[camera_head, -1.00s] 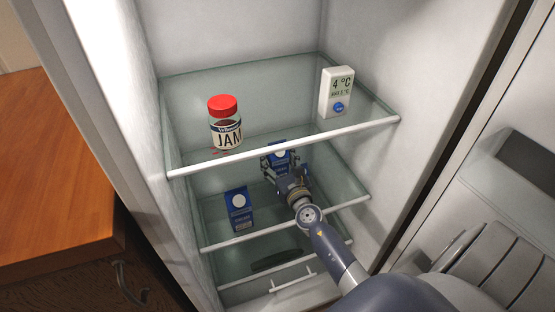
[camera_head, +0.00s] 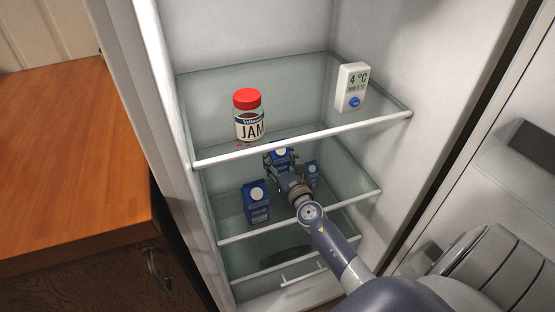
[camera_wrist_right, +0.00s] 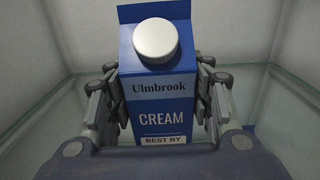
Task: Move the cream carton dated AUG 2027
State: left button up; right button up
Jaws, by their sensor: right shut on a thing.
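My right gripper (camera_head: 283,168) reaches into the fridge over the middle shelf. It is shut on a blue cream carton (camera_head: 284,155) with a white cap. The right wrist view shows this carton (camera_wrist_right: 158,85) upright between both fingers, reading "Ulmbrook CREAM" and "BEST BY"; the date below is hidden by the gripper. A second blue carton (camera_head: 256,205) stands at the left front of the middle shelf. A third blue carton (camera_head: 311,172) stands behind and right of my gripper, partly hidden. No date is readable on any carton. My left gripper is not in view.
A jam jar (camera_head: 248,118) with a red lid and a white thermometer reading 4 °C (camera_head: 352,88) stand on the top shelf (camera_head: 300,131). A dark item lies below the middle shelf (camera_head: 330,203). A wooden counter (camera_head: 70,170) is at left.

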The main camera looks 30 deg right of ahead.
jog(key=shift+w+a, duration=0.1)
jog(key=shift+a, duration=0.1)
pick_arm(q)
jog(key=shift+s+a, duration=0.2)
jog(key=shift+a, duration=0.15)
pick_arm(e)
jog(key=shift+d, duration=0.1)
jog(key=o, duration=1.4)
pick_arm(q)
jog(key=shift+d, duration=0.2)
pick_arm(e)
jog(key=v, duration=1.2)
